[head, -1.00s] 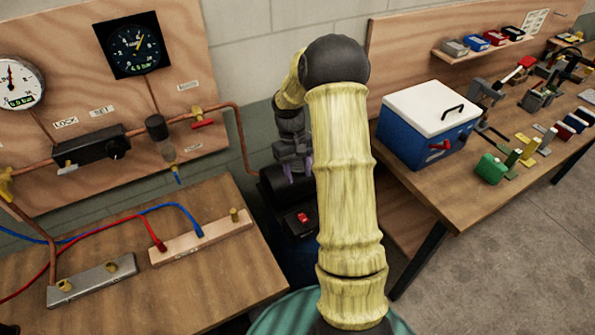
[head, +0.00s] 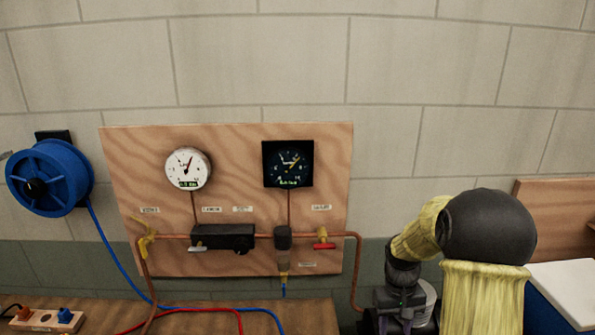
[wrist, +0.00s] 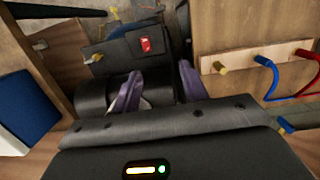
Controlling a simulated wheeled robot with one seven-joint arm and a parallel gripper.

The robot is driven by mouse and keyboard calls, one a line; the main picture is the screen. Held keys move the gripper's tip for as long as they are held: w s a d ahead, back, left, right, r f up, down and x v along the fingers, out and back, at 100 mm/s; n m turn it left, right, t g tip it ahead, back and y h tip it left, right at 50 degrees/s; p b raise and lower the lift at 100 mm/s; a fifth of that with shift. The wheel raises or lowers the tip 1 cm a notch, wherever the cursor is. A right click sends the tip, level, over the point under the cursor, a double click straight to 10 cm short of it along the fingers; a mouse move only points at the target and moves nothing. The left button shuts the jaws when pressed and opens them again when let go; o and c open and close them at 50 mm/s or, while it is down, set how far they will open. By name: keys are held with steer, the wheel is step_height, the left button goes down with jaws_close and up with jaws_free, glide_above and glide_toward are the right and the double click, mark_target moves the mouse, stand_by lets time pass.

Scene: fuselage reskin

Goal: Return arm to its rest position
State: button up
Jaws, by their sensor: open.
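My gripper (wrist: 160,86) shows in the wrist view as two purple fingers spread apart, with nothing held between them. Behind the fingers lies a black cylindrical unit with a dark box and a red switch (wrist: 146,45). I cannot tell the exact gap between fingers and unit. In the head view my arm, with yellow sleeves and a black elbow, is at the lower right. Its elbow is raised and the grey wrist hangs down to the left of it. The fingertips are below the frame there.
A wooden gauge panel (head: 120,200) with a white gauge (head: 187,168), a dark gauge (head: 288,164) and copper pipes stands left of my arm. A blue hose reel (head: 50,178) is at far left. A blue box with a white lid (head: 566,290) is close on the right.

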steer(key=s+a+r+t, duration=0.4)
steer(key=s+a, duration=0.5)
steer(key=s, duration=0.4)
steer(key=shift+s+r, duration=0.15)
steer(key=shift+r, duration=0.2)
